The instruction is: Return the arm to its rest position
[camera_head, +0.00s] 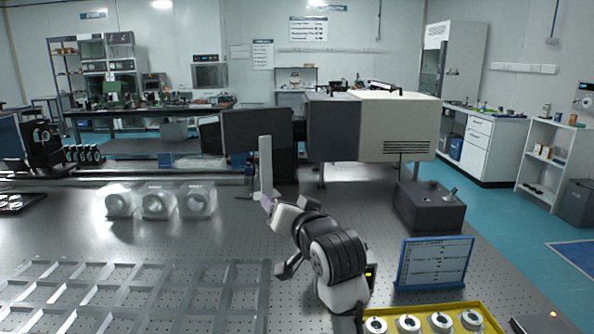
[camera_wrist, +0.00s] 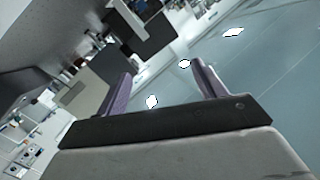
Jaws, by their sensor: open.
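My arm rises over the near middle of the perforated optical table (camera_head: 225,235) in the head view, bent with its wrist toward the left. My gripper (camera_head: 266,201) is in the air above the table and shows only in part there. In the wrist view my gripper (camera_wrist: 160,85) has its two purple fingers spread apart with nothing between them. That view is tilted and looks across the room toward the wall and ceiling lights.
Three clear-cased units (camera_head: 157,202) stand at left. A metal grid rack (camera_head: 130,290) lies at front left. A blue-framed board (camera_head: 434,262), a yellow tray (camera_head: 487,313) and a dark grey box (camera_head: 430,207) are at right. A large grey-and-cream instrument (camera_head: 395,125) stands behind.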

